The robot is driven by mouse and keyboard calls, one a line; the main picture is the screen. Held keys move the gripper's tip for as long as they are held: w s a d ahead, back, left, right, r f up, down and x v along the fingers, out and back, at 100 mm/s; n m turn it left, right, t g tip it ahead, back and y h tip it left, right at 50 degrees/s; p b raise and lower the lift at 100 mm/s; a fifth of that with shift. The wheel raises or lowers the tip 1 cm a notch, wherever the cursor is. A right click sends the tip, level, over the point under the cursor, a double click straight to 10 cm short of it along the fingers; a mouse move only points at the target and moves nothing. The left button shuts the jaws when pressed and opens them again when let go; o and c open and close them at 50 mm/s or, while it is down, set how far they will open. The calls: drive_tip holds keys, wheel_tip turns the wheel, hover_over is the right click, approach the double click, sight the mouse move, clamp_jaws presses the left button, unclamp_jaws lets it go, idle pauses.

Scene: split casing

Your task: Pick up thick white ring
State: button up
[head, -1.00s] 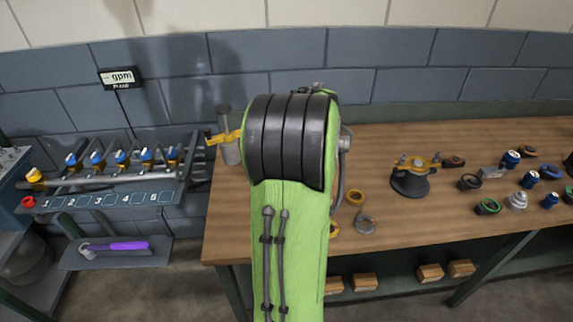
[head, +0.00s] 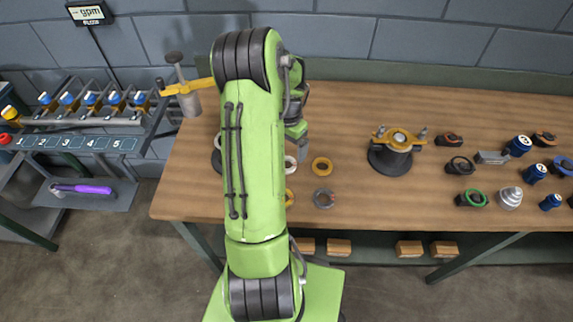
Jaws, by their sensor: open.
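A white ring (head: 290,162) lies on the wooden table, just right of my arm, which hides part of it. I cannot judge its thickness from here. My gripper (head: 302,149) shows only in part beside my green arm, pointing down and open, close to the white ring in the picture. The far side of the gripper is hidden by the arm, and nothing shows held in it. I cannot tell its height above the ring.
A dark fixture with a yellow top (head: 397,150) stands to the right. Several small parts fill the table's right side. A grey cylinder with yellow handle (head: 188,98) stands left.

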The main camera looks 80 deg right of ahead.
sight(287, 166)
wheel_tip(287, 166, down, 7)
drive_tip(key=shift+w+a+r, duration=0.1)
drive_tip(key=shift+w+a, duration=0.05)
drive_tip(key=shift+r, duration=0.1)
drive_tip(key=shift+c, duration=0.2)
drive_tip(key=c, duration=1.1)
